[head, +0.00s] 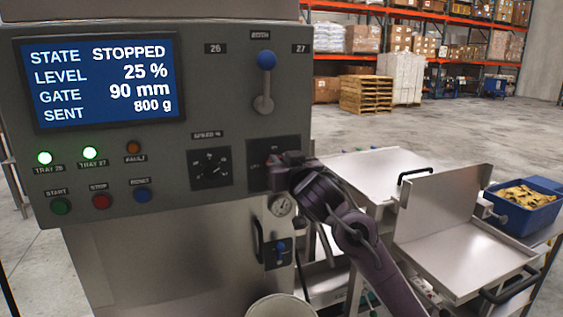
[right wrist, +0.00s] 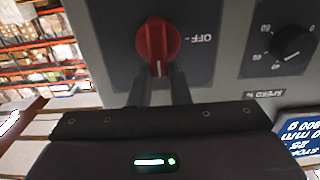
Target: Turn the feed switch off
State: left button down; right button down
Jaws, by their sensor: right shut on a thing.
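The feed switch is a red rotary knob (right wrist: 156,42) on a dark plate. In the right wrist view, which shows the panel upside down, an OFF label (right wrist: 203,38) lies beside the knob on the right. A pale mark on the knob points down towards my fingers, not at OFF. My right gripper (right wrist: 161,88) is shut on the knob. In the head view the right gripper (head: 283,165) covers most of the switch plate (head: 258,149). My left gripper is not in view.
A speed dial (head: 210,168) sits left of the switch, and a blue-tipped lever (head: 264,80) above. The screen (head: 98,77) reads STOPPED, 25 %, 90 mm, 800 g. Metal trays (head: 465,262) and a blue bin (head: 527,218) stand right.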

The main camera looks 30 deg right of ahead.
jog(key=shift+n, duration=0.3)
jog(key=shift+w+a+f+n+b, duration=0.1)
jog(key=shift+a+f+n+b, duration=0.65)
jog(key=shift+n, duration=2.1)
jog(key=shift+w+a+f+n+b, duration=0.15)
jog(key=shift+n+b, duration=1.2)
jog(key=shift+n, duration=1.55)
jog(key=shift+w+a+f+n+b, duration=0.1)
jog(key=shift+a+f+n+b, duration=0.65)
jog(key=shift+n, duration=2.1)
jog(key=shift+d+r+b, duration=0.25)
jog(key=shift+d+b, duration=0.05)
jog(key=shift+d, duration=0.1)
jog(key=c, duration=1.4)
grip_release()
jog(key=shift+o, duration=0.2)
